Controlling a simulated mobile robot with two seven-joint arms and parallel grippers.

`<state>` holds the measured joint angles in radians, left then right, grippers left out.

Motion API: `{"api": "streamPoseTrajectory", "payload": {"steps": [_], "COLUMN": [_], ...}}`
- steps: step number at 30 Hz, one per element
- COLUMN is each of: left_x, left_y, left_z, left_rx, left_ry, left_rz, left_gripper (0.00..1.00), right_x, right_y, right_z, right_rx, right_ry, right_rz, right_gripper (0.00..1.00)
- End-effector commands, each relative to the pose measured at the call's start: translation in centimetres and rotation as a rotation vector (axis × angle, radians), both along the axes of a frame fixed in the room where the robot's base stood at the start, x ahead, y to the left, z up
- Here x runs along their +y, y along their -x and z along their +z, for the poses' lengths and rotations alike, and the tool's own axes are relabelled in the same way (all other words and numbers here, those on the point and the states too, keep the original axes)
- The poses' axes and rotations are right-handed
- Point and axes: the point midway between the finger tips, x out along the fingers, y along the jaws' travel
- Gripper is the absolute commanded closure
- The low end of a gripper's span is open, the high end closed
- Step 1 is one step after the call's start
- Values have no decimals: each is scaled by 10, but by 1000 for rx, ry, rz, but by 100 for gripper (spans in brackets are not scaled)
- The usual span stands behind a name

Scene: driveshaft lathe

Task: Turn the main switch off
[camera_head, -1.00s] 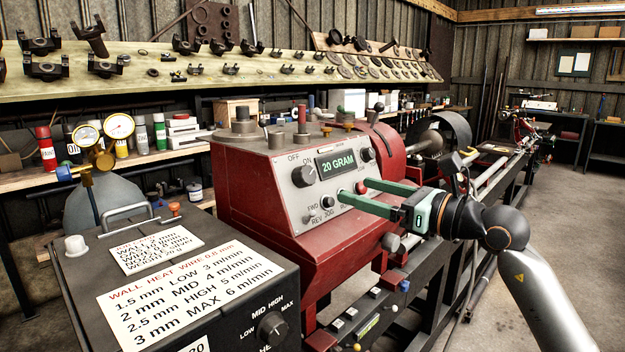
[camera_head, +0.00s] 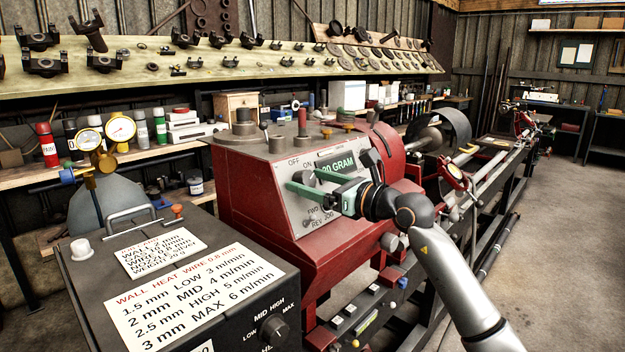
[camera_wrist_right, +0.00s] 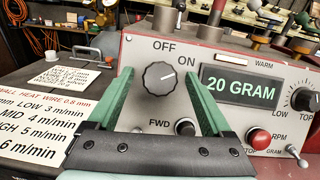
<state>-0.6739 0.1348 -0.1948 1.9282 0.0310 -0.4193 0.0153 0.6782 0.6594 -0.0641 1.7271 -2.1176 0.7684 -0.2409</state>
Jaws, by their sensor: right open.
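The main switch is a round dark knob (camera_wrist_right: 159,77) on the grey panel of the red lathe headstock, below the OFF and ON labels. In the right wrist view its light mark appears to point toward ON. My right gripper (camera_head: 304,181) is open, with its two green fingers reaching toward the panel. In the wrist view the gripper (camera_wrist_right: 157,86) has one finger on each side of the knob. Whether the fingers touch it cannot be told. In the head view the knob (camera_head: 303,177) is partly hidden by the fingers. My left gripper is out of view.
The 20 GRAM display (camera_wrist_right: 240,88) is right of the knob. A FWD knob (camera_wrist_right: 185,127) and a red button (camera_wrist_right: 259,139) sit lower on the panel. A dark heater box (camera_head: 85,268) stands at front left. Open floor (camera_head: 560,230) lies at right.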

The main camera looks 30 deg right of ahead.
Motion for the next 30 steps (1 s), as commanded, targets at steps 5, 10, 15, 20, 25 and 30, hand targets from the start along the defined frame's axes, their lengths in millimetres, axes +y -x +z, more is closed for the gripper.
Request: {"api": "streamPoseTrajectory", "payload": {"steps": [5, 10, 15, 20, 25, 30], "left_x": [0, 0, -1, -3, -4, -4], "left_y": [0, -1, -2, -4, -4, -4], "left_z": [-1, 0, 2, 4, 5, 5], "left_rx": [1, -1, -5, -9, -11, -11], "left_ry": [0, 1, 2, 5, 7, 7], "left_rz": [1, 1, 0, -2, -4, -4], "left_gripper": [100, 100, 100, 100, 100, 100], "right_x": [0, 0, 0, 0, 0, 0], "right_y": [0, 0, 0, 0, 0, 0], "right_z": [0, 0, 0, 0, 0, 0], "right_rx": [-1, -1, -1, -1, 0, 0], "right_ry": [0, 0, 0, 0, 0, 0], "right_rz": [0, 0, 0, 0, 0, 0], "right_gripper": [16, 31, 50, 68, 87, 100]}}
